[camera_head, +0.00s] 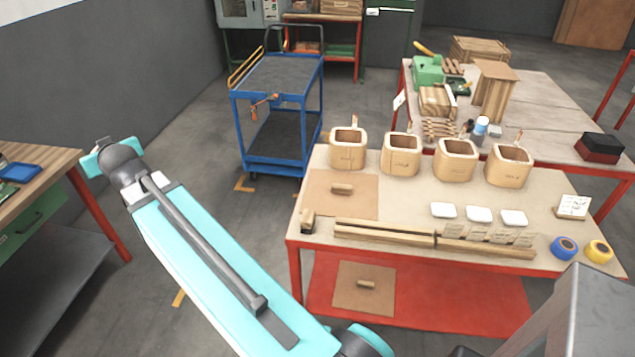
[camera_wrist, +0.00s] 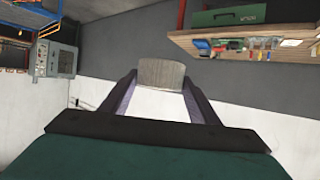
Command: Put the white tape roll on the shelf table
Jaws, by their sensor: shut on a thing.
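In the wrist view, my gripper (camera_wrist: 160,82) is shut on a pale greyish-white roll (camera_wrist: 162,70), held between the fingertips. It looks like the white tape roll, seen from its curved side. No surface shows close under it. In the head view, my gripper and the held roll cannot be made out. A table with red legs and a red lower shelf (camera_head: 430,306) stands at the right. Its pale top (camera_head: 400,207) carries wooden coil formers, white pads, a blue tape roll (camera_head: 564,248) and a yellow tape roll (camera_head: 598,252).
A blue cart (camera_head: 280,76) stands behind. A wooden-topped bench (camera_head: 50,165) with a green drawer is at the left. A second crowded table (camera_head: 535,95) is at the back right. Open floor lies between the bench and the red table.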

